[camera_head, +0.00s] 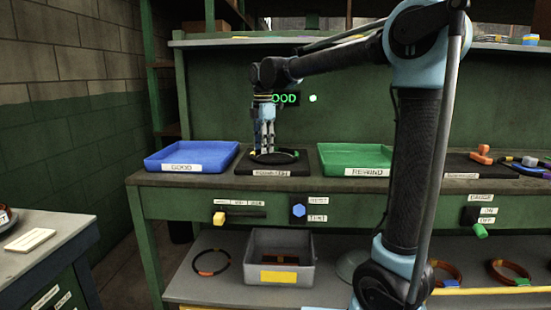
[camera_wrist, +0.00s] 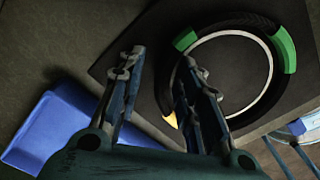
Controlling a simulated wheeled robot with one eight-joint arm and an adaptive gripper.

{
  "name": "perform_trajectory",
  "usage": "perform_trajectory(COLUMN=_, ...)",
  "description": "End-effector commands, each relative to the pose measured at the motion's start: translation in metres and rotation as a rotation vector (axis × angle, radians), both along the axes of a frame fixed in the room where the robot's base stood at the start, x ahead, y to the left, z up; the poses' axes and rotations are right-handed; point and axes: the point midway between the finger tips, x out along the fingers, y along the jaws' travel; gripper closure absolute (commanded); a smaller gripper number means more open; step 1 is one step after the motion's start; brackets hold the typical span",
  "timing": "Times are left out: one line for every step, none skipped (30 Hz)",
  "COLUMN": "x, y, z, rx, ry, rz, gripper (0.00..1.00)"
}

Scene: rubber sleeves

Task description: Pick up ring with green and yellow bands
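The black ring (camera_wrist: 235,22) with green and yellow bands lies flat on a dark pad (camera_head: 244,171), between the blue and green trays; it also shows in the head view (camera_head: 285,158). In the wrist view it has two green bands (camera_wrist: 285,50) and a yellow band (camera_wrist: 171,120) by my right finger. My gripper (camera_wrist: 162,56) is open, pointing down over the ring's left side. The left finger appears outside the ring and the right finger overlaps its rim. Nothing is visibly held. In the head view my gripper (camera_head: 264,151) hides part of the ring.
The blue tray (camera_head: 190,167) marked GOOD stands left of the pad, and the green tray (camera_head: 355,173) marked REWIND stands right. Orange and other items lie farther right on the bench. The lower shelf holds a grey bin (camera_head: 303,270) and other rings (camera_head: 211,272). A lit sign partly shows OOD.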

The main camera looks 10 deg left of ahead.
Motion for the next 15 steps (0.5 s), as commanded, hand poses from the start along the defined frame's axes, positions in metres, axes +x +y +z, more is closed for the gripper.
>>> perform_trajectory(x=0.0000, y=0.0002, z=-0.0002, rx=0.000, ry=0.000, rz=0.000, gripper=0.68)
perform_trajectory(x=-0.0001, y=0.0003, z=-0.0001, rx=0.000, ry=0.000, rz=0.000, gripper=0.68)
perform_trajectory(x=-0.0002, y=0.0004, z=0.0000, rx=0.000, ry=0.000, rz=0.001, gripper=0.68)
perform_trajectory(x=-0.0002, y=0.0005, z=0.0000, rx=0.000, ry=0.000, rz=0.001, gripper=0.68)
perform_trajectory(x=-0.0002, y=0.0005, z=0.0000, rx=0.000, ry=0.000, rz=0.001, gripper=0.68)
perform_trajectory(x=-0.0003, y=0.0005, z=0.0001, rx=0.000, ry=0.000, rz=0.001, gripper=0.77)
perform_trajectory(x=-0.0004, y=0.0006, z=0.0001, rx=0.000, ry=0.000, rz=0.001, gripper=0.83)
perform_trajectory(x=-0.0004, y=0.0006, z=0.0001, rx=0.000, ry=0.000, rz=0.001, gripper=0.90)
perform_trajectory(x=-0.0004, y=0.0007, z=0.0001, rx=0.000, ry=0.000, rz=0.001, gripper=0.99)
perform_trajectory(x=-0.0004, y=0.0007, z=0.0002, rx=0.000, ry=0.000, rz=0.001, gripper=1.00)
perform_trajectory(x=-0.0004, y=0.0007, z=0.0002, rx=0.000, ry=0.000, rz=0.001, gripper=1.00)
perform_trajectory(x=-0.0005, y=0.0008, z=0.0002, rx=0.000, ry=0.000, rz=0.001, gripper=1.00)
perform_trajectory(x=-0.0005, y=0.0008, z=0.0002, rx=0.000, ry=0.000, rz=0.001, gripper=1.00)
perform_trajectory(x=-0.0005, y=0.0008, z=0.0002, rx=0.000, ry=0.000, rz=0.001, gripper=1.00)
perform_trajectory(x=-0.0005, y=0.0008, z=0.0003, rx=0.000, ry=0.000, rz=0.001, gripper=1.00)
